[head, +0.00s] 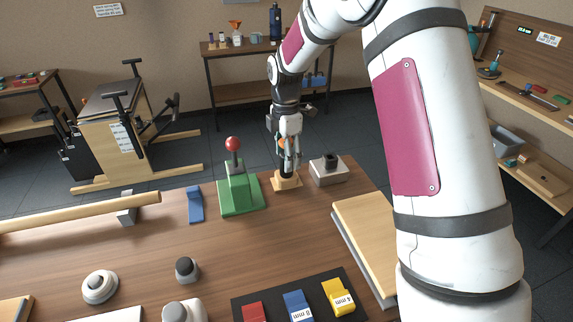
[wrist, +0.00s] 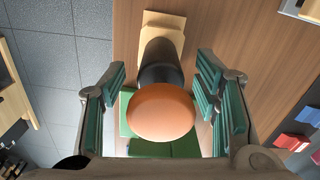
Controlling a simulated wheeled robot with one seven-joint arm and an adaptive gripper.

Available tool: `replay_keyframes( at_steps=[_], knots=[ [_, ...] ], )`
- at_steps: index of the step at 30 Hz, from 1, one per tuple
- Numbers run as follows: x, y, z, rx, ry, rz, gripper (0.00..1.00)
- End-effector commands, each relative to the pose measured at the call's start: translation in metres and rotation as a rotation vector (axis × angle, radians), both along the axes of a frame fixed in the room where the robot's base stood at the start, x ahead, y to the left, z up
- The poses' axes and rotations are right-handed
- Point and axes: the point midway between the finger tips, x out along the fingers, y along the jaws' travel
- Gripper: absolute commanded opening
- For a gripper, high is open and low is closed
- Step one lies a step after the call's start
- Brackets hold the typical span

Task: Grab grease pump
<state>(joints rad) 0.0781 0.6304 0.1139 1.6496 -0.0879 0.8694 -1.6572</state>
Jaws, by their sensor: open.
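The grease pump appears to be the black upright body with a rounded orange top (wrist: 162,112) on a pale wooden base (head: 286,181), standing at the far edge of the workbench. In the wrist view its black body (wrist: 158,65) runs from the orange top to the base. My gripper (head: 288,138) is over it from above, partly hiding it in the head view. In the wrist view my gripper (wrist: 164,106) is open, with green-padded fingers on either side of the orange top. Gaps show on both sides, and I see no clear contact.
A green block with a red-knobbed lever (head: 238,196) stands close left of the pump. A grey box with a black top (head: 329,169) is close right. A blue wedge (head: 195,204) and wooden board (head: 366,232) lie on the workbench (head: 222,252). Bare wood lies in front.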

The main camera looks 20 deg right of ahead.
Motion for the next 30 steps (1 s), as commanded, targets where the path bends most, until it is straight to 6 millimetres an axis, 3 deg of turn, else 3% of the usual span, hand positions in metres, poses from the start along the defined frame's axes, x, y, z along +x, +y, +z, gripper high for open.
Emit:
replay_keyframes(
  at_steps=[5, 13, 18, 21, 30],
  knots=[
    [-0.001, 0.000, -0.019, 0.000, 0.002, -0.001, 0.56],
    [0.000, 0.000, -0.021, 0.000, 0.000, -0.001, 0.56],
    [0.000, -0.001, -0.021, 0.000, 0.000, -0.001, 0.18],
    [0.000, -0.001, -0.021, 0.000, 0.000, -0.001, 0.00],
    [0.000, -0.001, -0.019, 0.000, -0.001, -0.001, 0.00]
  ],
)
